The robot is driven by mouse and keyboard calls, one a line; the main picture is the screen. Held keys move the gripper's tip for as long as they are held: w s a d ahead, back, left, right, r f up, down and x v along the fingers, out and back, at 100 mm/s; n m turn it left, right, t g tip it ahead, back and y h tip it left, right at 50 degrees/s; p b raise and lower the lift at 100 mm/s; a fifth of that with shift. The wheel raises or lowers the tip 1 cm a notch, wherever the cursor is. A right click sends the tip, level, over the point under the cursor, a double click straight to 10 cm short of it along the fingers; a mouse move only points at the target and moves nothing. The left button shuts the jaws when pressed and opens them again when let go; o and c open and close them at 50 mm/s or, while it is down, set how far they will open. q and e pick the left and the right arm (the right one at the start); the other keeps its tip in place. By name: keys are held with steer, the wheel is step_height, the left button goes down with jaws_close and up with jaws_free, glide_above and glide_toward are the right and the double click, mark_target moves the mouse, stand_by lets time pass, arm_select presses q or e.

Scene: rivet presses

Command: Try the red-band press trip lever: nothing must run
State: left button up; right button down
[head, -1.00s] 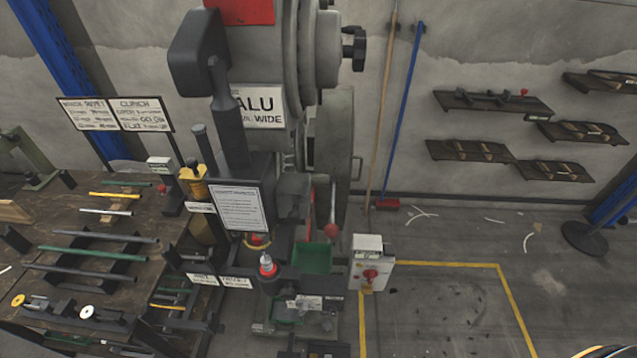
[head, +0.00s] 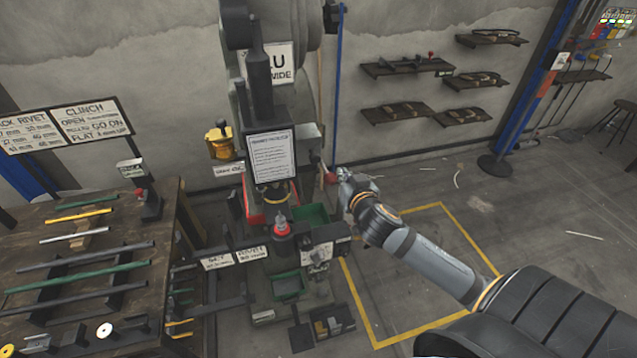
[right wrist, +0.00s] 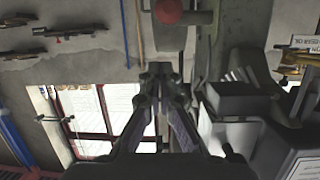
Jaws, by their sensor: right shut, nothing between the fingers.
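The rivet press (head: 272,100) stands in the middle of the head view, with a sign reading partly "U" and "WIDE" and a printed notice on its front. A lever with a red ball knob (head: 330,178) sticks out at its right side. The knob also shows at the top of the right wrist view (right wrist: 172,10). My right gripper (head: 345,178) is shut and empty, just right of the knob. In the wrist view its fingertips (right wrist: 160,70) appear apart from the knob, though depth is hard to judge. My left gripper is out of view.
A wooden bench (head: 150,255) with rods and tools lies left. A red-tipped tool (head: 282,228) stands at the press front, near a green bin (head: 312,215). A yellow floor outline (head: 440,204) passes under my right arm. Wall shelves (head: 395,65) are behind.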

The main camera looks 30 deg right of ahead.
steer(key=a+r, duration=0.1)
steer(key=r, duration=0.1)
steer(key=p, duration=0.1)
glide_above(332, 176)
steer(key=w, duration=0.2)
steer(key=f, duration=0.2)
steer(key=shift+d+f, duration=0.35)
steer(key=shift+d, duration=0.05)
steer(key=f, duration=0.1)
steer(key=s+f, duration=0.1)
steer(key=f+p, duration=0.1)
steer(key=shift+s+a, duration=0.3)
steer(key=shift+a, duration=0.1)
steer(key=shift+s+f, duration=0.25)
steer(key=shift+s, duration=0.05)
steer(key=shift+w+f, duration=0.1)
